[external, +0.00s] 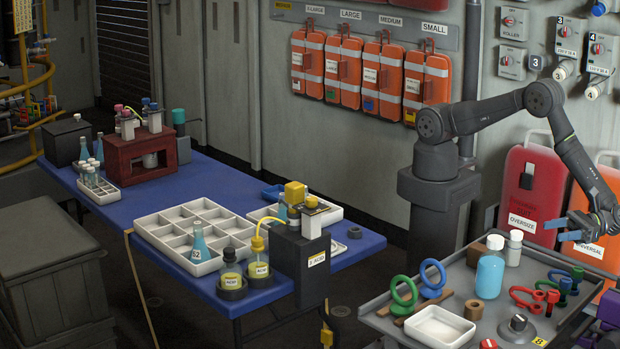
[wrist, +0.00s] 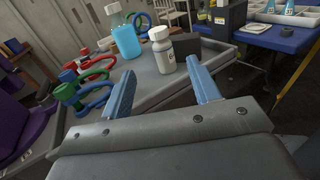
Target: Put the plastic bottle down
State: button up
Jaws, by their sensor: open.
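A bottle of blue liquid with a white cap (external: 490,274) stands upright on the grey cart top (external: 385,318). A smaller white bottle (external: 514,249) stands upright behind it. I cannot tell which one is the plastic bottle. In the wrist view, the white bottle (wrist: 162,52) shows just beyond and between the fingertips, and the blue bottle (wrist: 126,42) is to its left. My gripper (external: 568,228) is open, with blue fingers, above the cart's right back part. Nothing is held between its fingers (wrist: 162,68), and both bottles are apart from it.
Green and blue rings (external: 405,291), a white tray (external: 438,326), a grey knob (external: 518,323) and red, blue and green shackles (external: 552,290) crowd the cart. A blue table (external: 230,185) with trays and flasks stands to the left. Red and orange cases (external: 530,185) are behind my gripper.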

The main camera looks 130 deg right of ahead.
send_near(512, 237)
jog(key=x, duration=0.5)
jog(key=shift+w+d+f, duration=0.1)
jog(key=shift+d+f, duration=0.2)
jog(key=shift+d, duration=0.1)
jog(key=x, duration=0.5)
jog(key=shift+w+r, duration=0.1)
jog(key=shift+r, duration=0.05)
jog(key=c, duration=1.1)
